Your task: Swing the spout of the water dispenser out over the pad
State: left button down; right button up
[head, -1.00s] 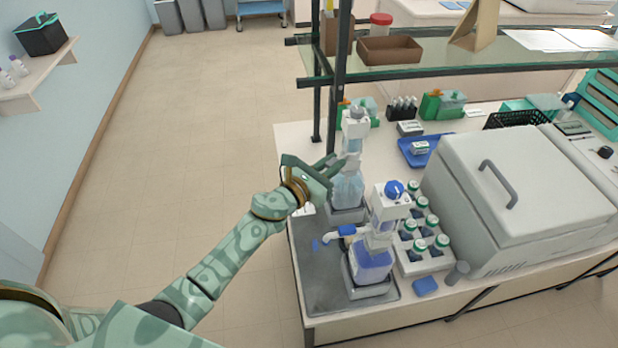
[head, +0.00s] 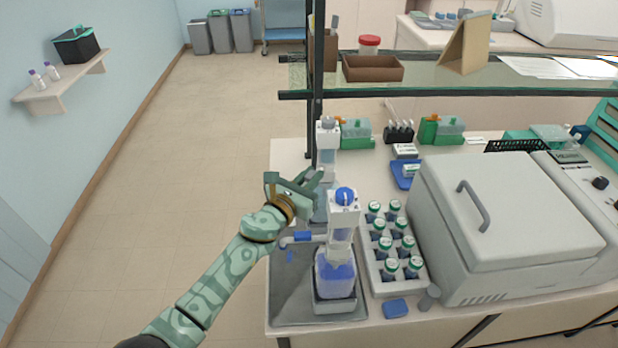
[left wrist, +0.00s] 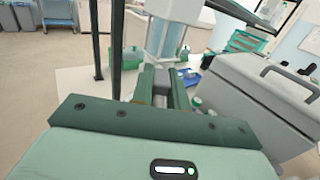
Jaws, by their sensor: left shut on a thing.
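The water dispenser (head: 327,135), with a white head, grey cap and clear bottle, stands at the back end of the dark grey pad (head: 287,302). My left gripper (head: 316,181) is at its left front side, below the head, and is shut on a part there that looks like the spout. The fingers hide that part, so its direction cannot be told. In the left wrist view the fingers (left wrist: 160,78) meet in front of the dispenser's clear body (left wrist: 165,38). My right gripper is not in view.
A blue-capped dispenser (head: 336,275) with blue liquid stands in front, its spout (head: 300,238) pointing left over the pad. A rack of green-capped bottles (head: 378,270) and a large grey lidded machine (head: 515,225) are to the right. A shelf post (head: 317,90) rises behind.

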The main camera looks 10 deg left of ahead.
pick_arm(q)
jog(key=shift+r, duration=0.1)
jog(key=c, duration=1.4)
grip_release()
jog(key=shift+o, duration=0.2)
notch_tip(320, 180, up, 4)
jog(key=p, duration=0.4)
jog(key=shift+s+d+r, duration=0.1)
jog(key=shift+s+r, duration=0.05)
jog(key=shift+r, duration=0.05)
jog(key=s+d+r+p, duration=0.1)
jog(key=s+r+p, duration=0.7)
jog(key=s, duration=0.5)
jog(key=shift+s+r+p, duration=0.25)
jog(key=shift+s+p, duration=0.05)
jog(key=shift+p, duration=0.35)
jog(key=shift+d, duration=0.1)
